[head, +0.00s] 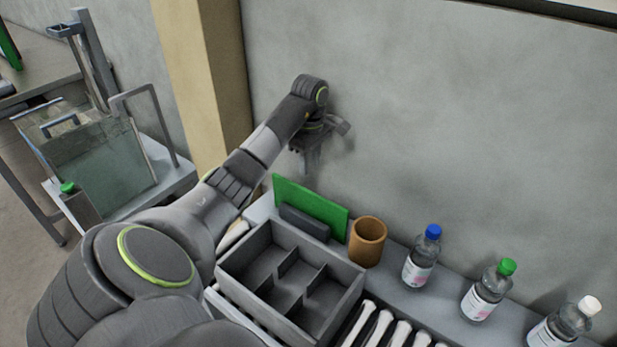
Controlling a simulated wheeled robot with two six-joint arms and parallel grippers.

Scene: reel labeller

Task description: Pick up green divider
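The green divider (322,213) is a thin flat panel standing on edge at the back of the counter, near the wall. A dark grey block (304,222) stands in front of it and hides part of its lower side. My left gripper (308,166) is above and behind the divider's left part, near the wall, pointing down. I see no contact with the divider. The gripper is small and dark here, so its finger opening is unclear. My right gripper is out of view.
A grey compartment tray (233,266) stands in front of the divider. A brown cup (367,241) is just right of it. Bottles with blue (421,257), green (488,290) and white (566,323) caps line the counter's right. The wall (440,120) is close behind.

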